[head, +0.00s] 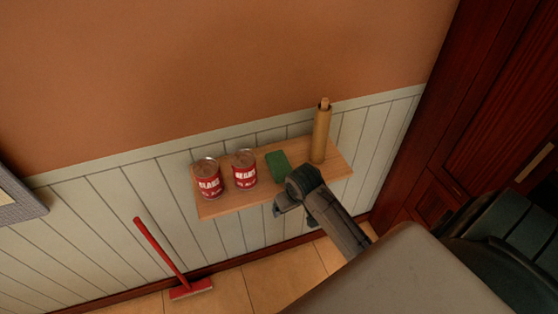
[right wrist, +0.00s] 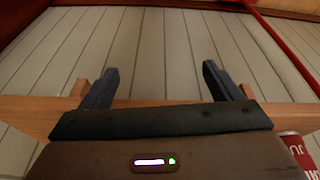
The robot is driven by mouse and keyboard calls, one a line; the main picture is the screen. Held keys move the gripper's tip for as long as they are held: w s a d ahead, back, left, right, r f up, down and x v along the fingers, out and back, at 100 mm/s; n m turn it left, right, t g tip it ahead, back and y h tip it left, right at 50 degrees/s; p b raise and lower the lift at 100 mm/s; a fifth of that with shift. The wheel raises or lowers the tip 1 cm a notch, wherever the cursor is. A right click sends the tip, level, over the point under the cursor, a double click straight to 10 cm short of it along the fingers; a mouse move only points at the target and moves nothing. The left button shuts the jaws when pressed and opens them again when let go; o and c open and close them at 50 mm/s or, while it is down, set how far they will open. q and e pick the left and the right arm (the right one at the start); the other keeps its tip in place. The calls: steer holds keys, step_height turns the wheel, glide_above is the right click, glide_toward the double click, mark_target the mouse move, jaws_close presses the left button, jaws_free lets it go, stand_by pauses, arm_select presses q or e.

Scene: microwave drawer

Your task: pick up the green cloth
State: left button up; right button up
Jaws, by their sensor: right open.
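The green cloth (head: 278,164) lies on a wooden wall shelf (head: 225,204), between a red can and a brown paper-like roll in the head view. My right gripper (head: 281,206) is in front of the shelf's front edge, just below the cloth in the picture, and partly overlaps its near end. In the right wrist view its two fingers (right wrist: 160,82) are wide apart with nothing between them but the panelled wall behind. The cloth cannot be made out in the right wrist view. My left gripper is not in view.
Two red cans, one at the left end (head: 207,180) and one nearer the cloth (head: 244,169), stand on the shelf. The upright roll (head: 321,135) stands right of the cloth. A red broom (head: 160,248) leans below left. A dark red cabinet (head: 470,110) is at right.

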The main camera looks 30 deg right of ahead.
step_height(320, 180, up, 8)
steer(key=w, duration=0.1)
steer(key=m+p, duration=0.1)
steer(key=m, duration=0.1)
glide_toward(280, 162)
steer(key=x, duration=0.1)
steer(key=p+x, duration=0.1)
steer(key=x, duration=0.1)
steer(key=shift+s+f, duration=0.3)
steer(key=shift+s, duration=0.05)
steer(key=shift+w+f+p, duration=0.35)
steer(key=shift+f+p, duration=0.1)
steer(key=shift+p, duration=0.2)
steer(key=p+x, duration=0.1)
steer(key=x, duration=0.2)
steer(key=shift+w+f+p, duration=0.1)
steer(key=shift+w+p, duration=0.2)
steer(key=shift+p, duration=0.05)
steer(key=shift+w+f, duration=0.1)
steer(key=shift+f, duration=0.4)
steer(key=c, duration=1.2)
steer(key=shift+o, duration=0.2)
